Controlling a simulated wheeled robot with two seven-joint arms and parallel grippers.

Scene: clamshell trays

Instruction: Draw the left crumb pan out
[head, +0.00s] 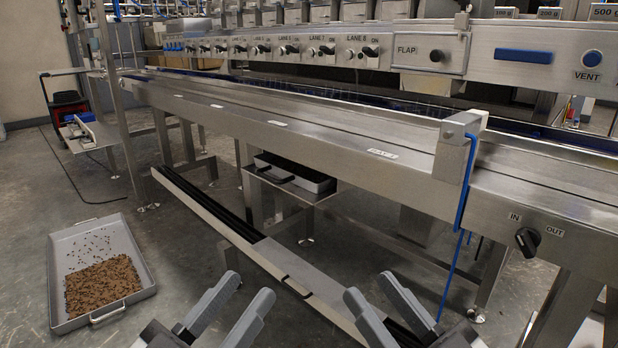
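A grey crumb pan (60,285) lies on the floor at the left, clear of the machine. It has a wire handle at each end, and brown crumbs cover much of its bottom. Another shallow metal pan (318,186) with a dark handle sits on a shelf under the conveyor. I cannot tell which is meant by the left one. My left gripper (245,290) is open and empty at the bottom of the view, right of the floor pan. My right gripper (369,288) is open and empty near the long low rail. Neither touches a pan.
A long low metal rail (222,226) with dark slots and a dark handle (296,288) runs diagonally below the conveyor (300,128). A blue cord (456,265) hangs at the right. Bare floor (185,260) lies between the floor pan and the rail.

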